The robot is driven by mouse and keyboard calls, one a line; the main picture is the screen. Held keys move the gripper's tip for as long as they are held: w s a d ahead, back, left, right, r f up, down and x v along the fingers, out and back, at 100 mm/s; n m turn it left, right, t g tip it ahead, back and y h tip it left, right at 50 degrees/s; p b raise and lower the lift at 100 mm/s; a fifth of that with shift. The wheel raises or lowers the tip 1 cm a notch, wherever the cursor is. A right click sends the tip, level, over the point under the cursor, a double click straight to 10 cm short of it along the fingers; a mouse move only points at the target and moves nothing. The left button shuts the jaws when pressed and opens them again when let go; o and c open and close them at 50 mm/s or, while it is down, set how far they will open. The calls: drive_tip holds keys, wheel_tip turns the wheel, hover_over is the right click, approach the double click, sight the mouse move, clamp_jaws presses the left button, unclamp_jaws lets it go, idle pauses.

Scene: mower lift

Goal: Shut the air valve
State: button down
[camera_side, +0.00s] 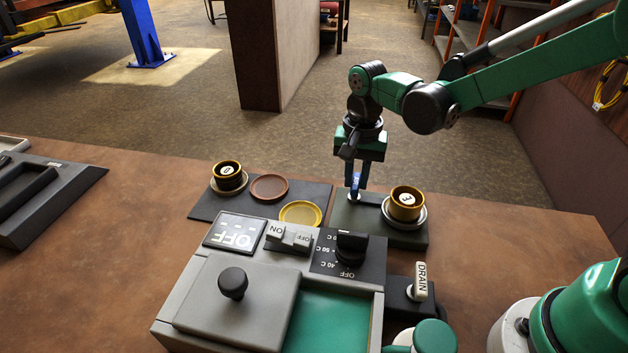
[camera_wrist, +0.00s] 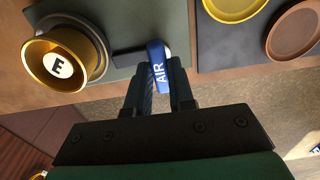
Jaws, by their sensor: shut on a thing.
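The air valve has a blue lever handle marked AIR (camera_wrist: 159,70) in the wrist view. It also shows in the side view as a small blue piece (camera_side: 356,182) at the left part of a dark green plate (camera_side: 382,239). My gripper (camera_side: 355,188) reaches down onto the handle from above. In the wrist view, my gripper (camera_wrist: 160,85) has its two dark fingers on either side of the handle and is shut on it. The valve body under the handle is mostly hidden.
A gold cup marked E (camera_side: 406,204) stands right of the valve on the same plate. A dark mat (camera_side: 208,208) to the left holds another gold cup (camera_side: 229,177) and two round discs. In front is a grey machine (camera_side: 240,300) with switches, a knob and a DRAIN lever (camera_side: 421,282).

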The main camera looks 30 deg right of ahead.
sight(357, 181)
drive_tip(key=c, duration=0.8)
unclamp_jaws()
drive_tip(key=shift+o, duration=0.2)
drive_tip(key=shift+r, duration=2.8)
